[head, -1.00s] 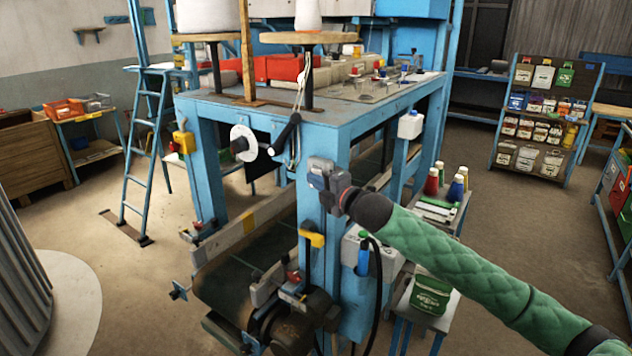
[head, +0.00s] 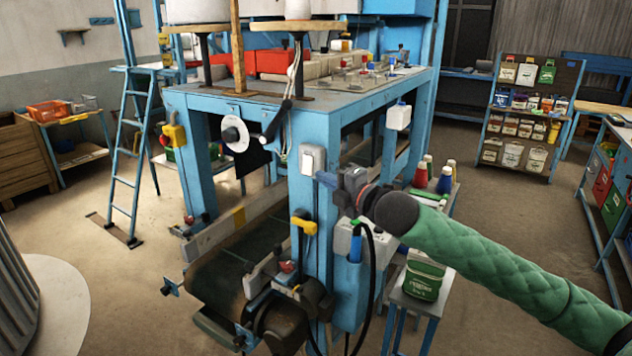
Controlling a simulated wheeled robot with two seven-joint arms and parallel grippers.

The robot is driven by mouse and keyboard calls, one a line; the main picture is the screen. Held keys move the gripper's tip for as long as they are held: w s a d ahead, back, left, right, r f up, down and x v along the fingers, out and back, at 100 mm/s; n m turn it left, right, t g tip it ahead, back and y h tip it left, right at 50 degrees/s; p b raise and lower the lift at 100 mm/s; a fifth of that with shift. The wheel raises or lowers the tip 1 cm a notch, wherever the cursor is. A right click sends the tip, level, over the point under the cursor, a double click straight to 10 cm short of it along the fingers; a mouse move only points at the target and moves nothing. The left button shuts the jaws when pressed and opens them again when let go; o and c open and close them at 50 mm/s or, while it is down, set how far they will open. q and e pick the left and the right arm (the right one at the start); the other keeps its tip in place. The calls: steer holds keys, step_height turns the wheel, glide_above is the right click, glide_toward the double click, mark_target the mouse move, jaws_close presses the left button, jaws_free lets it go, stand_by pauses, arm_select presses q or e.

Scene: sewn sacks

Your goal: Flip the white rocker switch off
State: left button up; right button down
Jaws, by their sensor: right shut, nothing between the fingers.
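The white rocker switch (head: 312,160) is mounted high on the blue front post (head: 312,250) of the machine, just under the tabletop corner. I cannot tell which way its rocker is tipped. My right gripper (head: 324,178) is shut and empty. Its fingertips are just below and to the right of the switch, near the post; I cannot tell whether they touch it. My right arm, in a green quilted sleeve, comes in from the lower right. My left gripper is out of view.
A black crank handle (head: 277,122) and a white dial (head: 236,134) sit left of the switch. A yellow-capped bracket (head: 303,225) sticks out of the post lower down. A grey box with a cable (head: 348,238) is below my gripper. Open floor lies at left.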

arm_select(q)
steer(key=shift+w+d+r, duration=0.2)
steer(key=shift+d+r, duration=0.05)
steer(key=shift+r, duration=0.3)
arm_select(e)
steer(key=shift+s+d+r, duration=0.1)
steer(key=shift+s+d, duration=0.3)
steer(key=shift+s, duration=0.05)
